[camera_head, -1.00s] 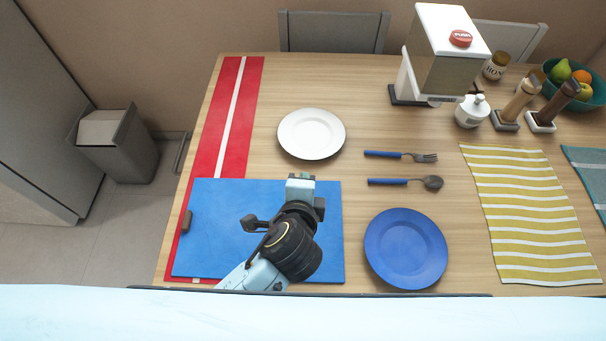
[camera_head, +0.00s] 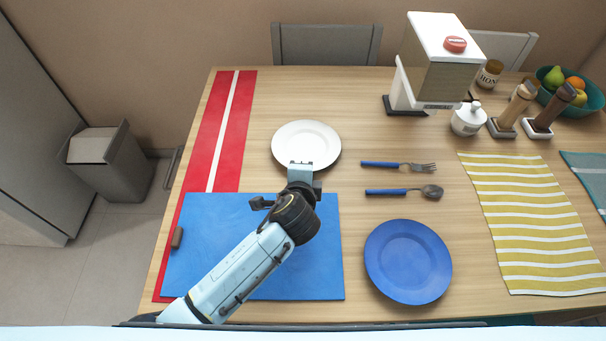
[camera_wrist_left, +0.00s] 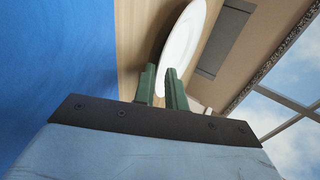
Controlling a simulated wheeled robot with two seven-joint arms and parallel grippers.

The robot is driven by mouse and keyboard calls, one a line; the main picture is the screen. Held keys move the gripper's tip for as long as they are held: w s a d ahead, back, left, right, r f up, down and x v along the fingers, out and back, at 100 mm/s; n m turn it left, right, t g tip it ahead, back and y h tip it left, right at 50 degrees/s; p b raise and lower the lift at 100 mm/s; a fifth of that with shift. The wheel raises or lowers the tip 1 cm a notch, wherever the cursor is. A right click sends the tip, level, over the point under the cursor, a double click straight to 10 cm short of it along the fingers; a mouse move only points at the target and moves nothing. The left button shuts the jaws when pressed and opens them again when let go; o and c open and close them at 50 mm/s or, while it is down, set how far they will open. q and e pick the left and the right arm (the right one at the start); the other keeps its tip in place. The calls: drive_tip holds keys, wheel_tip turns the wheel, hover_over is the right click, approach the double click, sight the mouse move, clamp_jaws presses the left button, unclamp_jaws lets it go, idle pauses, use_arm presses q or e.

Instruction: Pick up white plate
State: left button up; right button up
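The white plate (camera_head: 306,138) lies on the wooden table behind the blue mat. It also shows in the left wrist view (camera_wrist_left: 185,38), just ahead of my fingers. My left gripper (camera_head: 302,165) is at the plate's near rim and covers a little of it. In the left wrist view the two green fingers of my left gripper (camera_wrist_left: 162,82) stand apart, with the near end of the plate at the gap. I cannot tell whether they touch the rim. My right gripper is not in view.
A blue mat (camera_head: 220,235) lies under my left arm, beside a red runner (camera_head: 207,140). A fork (camera_head: 398,166), a spoon (camera_head: 405,191) and a blue plate (camera_head: 408,262) lie to the right. A dispenser (camera_head: 436,65) stands at the back. Bare table surrounds the white plate.

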use_arm(q)
drive_tip(key=shift+x, duration=0.75)
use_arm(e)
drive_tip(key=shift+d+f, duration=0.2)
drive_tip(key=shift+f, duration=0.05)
use_arm(q)
clamp_jaws()
